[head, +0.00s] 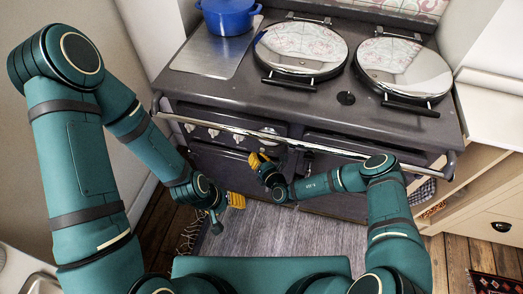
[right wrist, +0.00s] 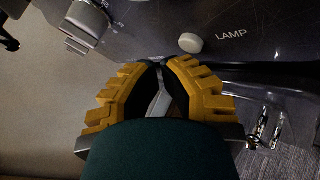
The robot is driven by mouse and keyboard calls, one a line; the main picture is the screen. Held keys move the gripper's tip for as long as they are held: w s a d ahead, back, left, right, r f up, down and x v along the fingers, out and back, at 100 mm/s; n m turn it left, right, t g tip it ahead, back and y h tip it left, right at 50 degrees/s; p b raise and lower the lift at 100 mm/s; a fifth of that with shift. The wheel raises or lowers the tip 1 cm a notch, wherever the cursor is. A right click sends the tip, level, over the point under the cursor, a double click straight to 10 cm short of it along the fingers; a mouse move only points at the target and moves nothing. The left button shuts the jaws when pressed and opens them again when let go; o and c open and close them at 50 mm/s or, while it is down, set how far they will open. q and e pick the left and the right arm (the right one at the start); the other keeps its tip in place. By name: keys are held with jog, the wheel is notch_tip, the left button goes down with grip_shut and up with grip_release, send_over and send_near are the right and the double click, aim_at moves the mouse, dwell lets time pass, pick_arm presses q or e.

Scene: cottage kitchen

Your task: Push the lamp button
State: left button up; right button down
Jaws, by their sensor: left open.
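The lamp button (right wrist: 190,42) is a small round white knob on the dark stove panel, just left of the printed word LAMP in the right wrist view. I cannot make it out in the head view. My right gripper (right wrist: 163,64), with yellow ridged fingers, has its tips together and is empty. Its tips are just below and left of the button in that picture, with a visible gap between. In the head view my right gripper (head: 259,163) is at the stove front, under the rail. My left gripper (head: 226,210) is open and empty, lower and further left, over the floor.
A metal rail (head: 330,150) runs along the front of the dark stove (head: 210,88). Several control knobs (head: 213,132) sit behind it. Two round lids (head: 300,48) and a blue pot (head: 228,17) are on top. A grey rug (head: 300,232) covers the floor in front.

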jog(key=s+a+p, duration=0.1)
jog(key=s+p, duration=0.2)
jog(key=s, duration=0.2)
jog(key=shift+s+a, duration=0.3)
jog(key=shift+s, duration=0.1)
dwell(0.5)
